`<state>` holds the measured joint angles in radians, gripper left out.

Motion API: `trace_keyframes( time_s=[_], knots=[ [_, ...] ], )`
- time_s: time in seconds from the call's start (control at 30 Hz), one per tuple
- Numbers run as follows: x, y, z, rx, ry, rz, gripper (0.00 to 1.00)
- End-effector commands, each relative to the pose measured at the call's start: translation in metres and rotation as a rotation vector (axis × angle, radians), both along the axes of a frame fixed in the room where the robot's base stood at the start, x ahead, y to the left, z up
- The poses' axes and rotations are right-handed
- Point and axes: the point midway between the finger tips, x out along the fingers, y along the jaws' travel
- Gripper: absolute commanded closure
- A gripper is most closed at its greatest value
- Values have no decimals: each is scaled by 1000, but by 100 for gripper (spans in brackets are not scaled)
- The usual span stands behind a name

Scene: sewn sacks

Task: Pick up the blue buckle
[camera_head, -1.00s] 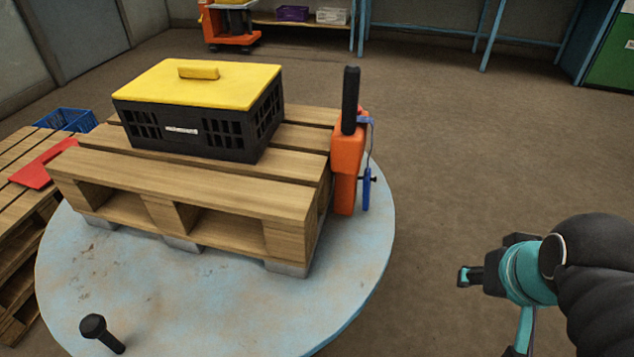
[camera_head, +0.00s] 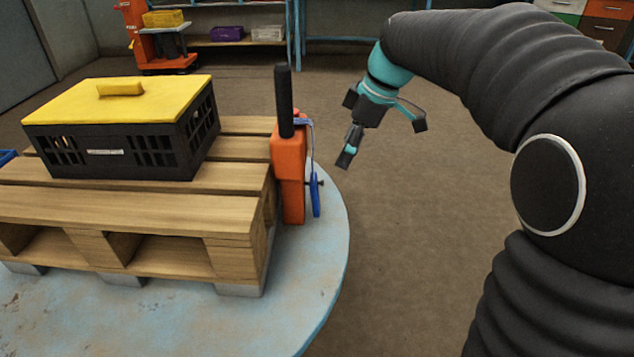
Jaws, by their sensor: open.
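The blue buckle (camera_head: 316,196) hangs at the right side of an orange tool (camera_head: 290,165) with an upright black handle, beside the pallet's right end. A thin blue strap or cord (camera_head: 309,130) runs from near the top of the tool down toward it. My gripper (camera_head: 347,158) is to the right of the buckle and a little higher in the picture, apart from it, pointing down. It is open with nothing seen in it. The fingers are small and seen partly from the side.
A wooden pallet (camera_head: 130,210) on a round pale-blue table (camera_head: 320,270) bears a black crate (camera_head: 120,150) with a yellow lid (camera_head: 125,98). An orange cart (camera_head: 150,40) and a shelf (camera_head: 235,43) stand at the back. Floor right of the table is clear.

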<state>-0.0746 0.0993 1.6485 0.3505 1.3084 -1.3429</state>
Motion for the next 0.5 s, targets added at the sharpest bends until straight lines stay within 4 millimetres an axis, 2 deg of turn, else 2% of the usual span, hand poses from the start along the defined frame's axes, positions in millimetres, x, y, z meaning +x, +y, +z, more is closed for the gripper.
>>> trace_keyframes(
  time_s=[0.03, 0.2, 0.37, 0.5],
  knots=[
    [11, 5, -7, 10, 0, 49, 19],
    [30, 15, -13, 34, -9, 168, 19],
    [34, 21, -25, 40, -12, 198, 19],
    [33, 31, -48, 40, -10, 199, 19]
  ],
)
